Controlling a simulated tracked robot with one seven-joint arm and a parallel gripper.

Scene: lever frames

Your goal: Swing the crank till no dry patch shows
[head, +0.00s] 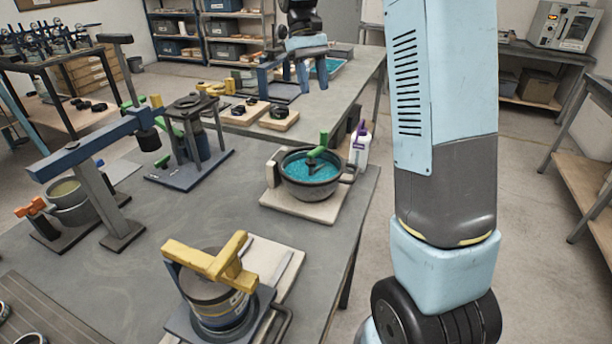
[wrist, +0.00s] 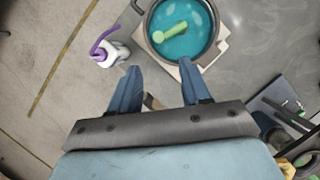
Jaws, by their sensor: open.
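A dark round pot (head: 310,190) with teal contents stands on a pale base on the near table. A green crank (head: 317,147) rises over it, its grip upright. In the wrist view the pot (wrist: 150,42) is at the top, and the green crank (wrist: 168,33) lies across the teal surface (wrist: 195,18). The visible surface looks teal throughout; small patches cannot be told. My gripper (head: 313,78) shows beyond the pot in the head view. In the wrist view my gripper (wrist: 160,68) is open and empty, its fingers apart from the crank.
A white bottle with a purple top (head: 360,146) stands beside the pot. A dark press stand (head: 190,130) is left of it. A yellow-handled canister (head: 215,290) stands at the front, and a tall blue-armed lever frame (head: 100,150) at the left. Bare table lies between them.

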